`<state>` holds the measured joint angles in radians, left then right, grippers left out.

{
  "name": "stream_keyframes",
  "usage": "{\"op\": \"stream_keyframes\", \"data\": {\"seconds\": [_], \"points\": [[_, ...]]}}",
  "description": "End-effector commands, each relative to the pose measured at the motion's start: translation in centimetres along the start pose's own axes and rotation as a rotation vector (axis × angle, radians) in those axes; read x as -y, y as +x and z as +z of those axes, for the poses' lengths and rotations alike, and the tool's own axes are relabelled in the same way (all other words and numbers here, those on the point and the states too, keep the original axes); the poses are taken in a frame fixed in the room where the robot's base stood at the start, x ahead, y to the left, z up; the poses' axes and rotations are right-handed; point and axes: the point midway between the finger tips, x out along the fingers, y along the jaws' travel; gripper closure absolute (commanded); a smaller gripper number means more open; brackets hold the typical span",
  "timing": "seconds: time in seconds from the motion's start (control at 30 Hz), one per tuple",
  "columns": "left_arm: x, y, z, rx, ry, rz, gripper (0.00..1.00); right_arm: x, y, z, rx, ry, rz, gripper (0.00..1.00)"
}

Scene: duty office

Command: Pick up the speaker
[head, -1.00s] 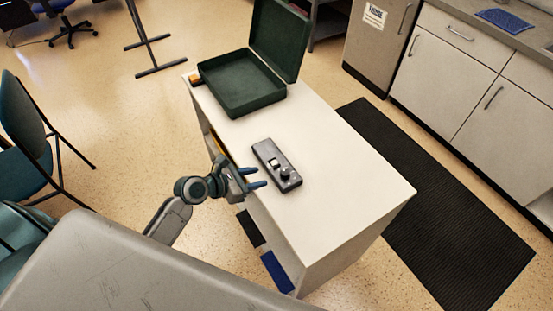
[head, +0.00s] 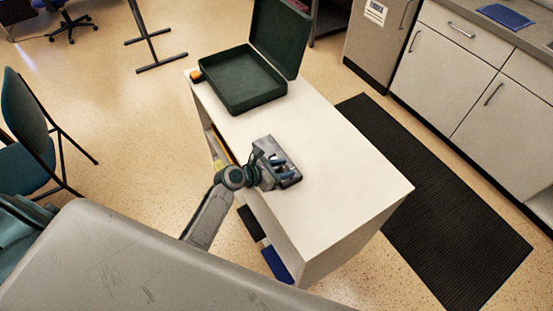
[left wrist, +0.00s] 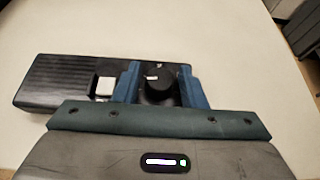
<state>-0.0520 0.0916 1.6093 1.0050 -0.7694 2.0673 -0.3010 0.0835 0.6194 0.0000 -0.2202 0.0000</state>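The speaker (head: 291,181) is a flat dark box lying on the white cabinet top. In the left wrist view the speaker (left wrist: 62,82) shows a ribbed grille at left, a pale square switch and a round black knob (left wrist: 158,84). My left gripper (head: 281,164) is over the speaker in the head view and hides part of it. In the left wrist view its blue fingers (left wrist: 160,82) stand apart, one on each side of the knob. Whether they touch the speaker I cannot tell. My right gripper is not in view.
An open dark green case (head: 243,80) stands at the far end of the white cabinet (head: 340,200), with a small orange thing (head: 196,75) beside it. The cabinet top right of the speaker is clear. A black mat (head: 430,200) lies on the floor at right.

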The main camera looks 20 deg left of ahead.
Motion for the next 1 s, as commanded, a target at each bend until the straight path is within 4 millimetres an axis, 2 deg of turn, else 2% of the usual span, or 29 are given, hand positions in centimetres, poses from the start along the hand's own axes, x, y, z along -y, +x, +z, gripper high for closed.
{"op": "stream_keyframes", "data": {"seconds": [0.2,0.27,0.4,0.77,1.0], "points": [[0.0,0.1,-0.1,-0.001,0.0,0.0,0.63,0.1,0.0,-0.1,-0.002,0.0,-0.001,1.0],[0.0,0.1,-0.1,-0.001,0.0,0.0,0.72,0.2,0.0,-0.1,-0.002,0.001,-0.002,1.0],[0.0,0.1,-0.1,-0.001,0.0,0.0,1.0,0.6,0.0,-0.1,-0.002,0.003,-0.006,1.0],[0.0,0.0,0.2,0.002,0.001,0.001,1.0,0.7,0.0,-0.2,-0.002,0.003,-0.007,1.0],[-0.1,-0.6,1.6,0.004,0.004,0.001,1.0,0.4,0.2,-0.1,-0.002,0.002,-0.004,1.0]]}}
